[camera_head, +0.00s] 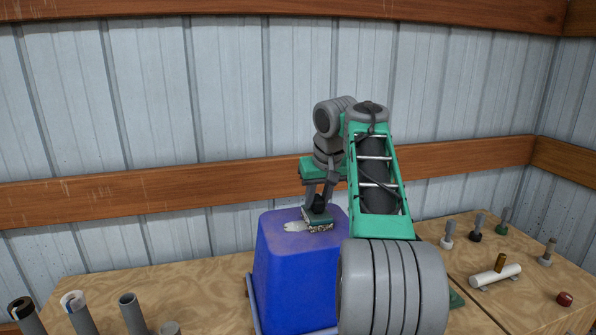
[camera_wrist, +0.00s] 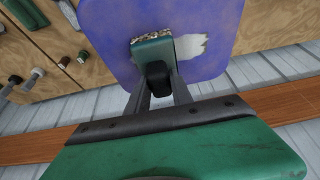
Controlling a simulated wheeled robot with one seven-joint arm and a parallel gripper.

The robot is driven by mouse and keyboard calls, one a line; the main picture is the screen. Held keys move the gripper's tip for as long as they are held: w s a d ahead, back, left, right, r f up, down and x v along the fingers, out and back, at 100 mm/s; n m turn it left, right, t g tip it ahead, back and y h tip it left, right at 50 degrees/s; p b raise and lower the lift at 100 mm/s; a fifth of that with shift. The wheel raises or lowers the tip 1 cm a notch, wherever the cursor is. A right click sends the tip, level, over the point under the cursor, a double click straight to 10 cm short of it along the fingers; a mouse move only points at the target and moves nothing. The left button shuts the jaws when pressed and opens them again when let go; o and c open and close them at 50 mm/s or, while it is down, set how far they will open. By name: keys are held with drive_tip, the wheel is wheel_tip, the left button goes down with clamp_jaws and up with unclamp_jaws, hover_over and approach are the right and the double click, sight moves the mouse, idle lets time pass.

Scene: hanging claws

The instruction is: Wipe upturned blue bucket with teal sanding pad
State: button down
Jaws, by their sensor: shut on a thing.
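The upturned blue bucket (camera_head: 290,268) stands on the wooden bench, its flat base facing up. A pale grey-white patch (camera_head: 297,226) shows on that base. The bucket base also fills the top of the wrist view (camera_wrist: 110,30), with the pale patch (camera_wrist: 193,45) just right of the pad. My gripper (camera_head: 319,203) is shut on the teal sanding pad (camera_head: 317,217), and it also shows in the wrist view (camera_wrist: 157,80). The pad (camera_wrist: 152,52) has a speckled, gritty edge and lies at the bucket's base, apparently touching it. The pad hides the surface beneath it.
Several upright pegs stand on the bench (camera_head: 455,222) at the right, near a white cylinder (camera_head: 495,276) and a red knob (camera_head: 565,299). Grey tubes (camera_head: 132,314) stand at the front left. A corrugated wall with a wooden rail (camera_head: 120,198) closes the back.

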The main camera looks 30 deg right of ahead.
drive_tip(key=shift+w+a+f+b, duration=0.1)
drive_tip(key=shift+w+a+b, duration=0.2)
drive_tip(key=shift+a, duration=0.6)
drive_tip(key=shift+w+a+b, duration=0.15)
drive_tip(key=shift+a+b, duration=0.2)
drive_tip(key=shift+a, duration=0.5)
drive_tip(key=shift+w+a+f+b, duration=0.1)
drive_tip(key=shift+w+a+b, duration=0.2)
drive_tip(key=shift+a, duration=0.6)
wheel_tip(320, 180, up, 8)
drive_tip(key=p, duration=0.8)
drive_tip(key=shift+r, duration=0.25)
drive_tip(key=shift+s, duration=0.1)
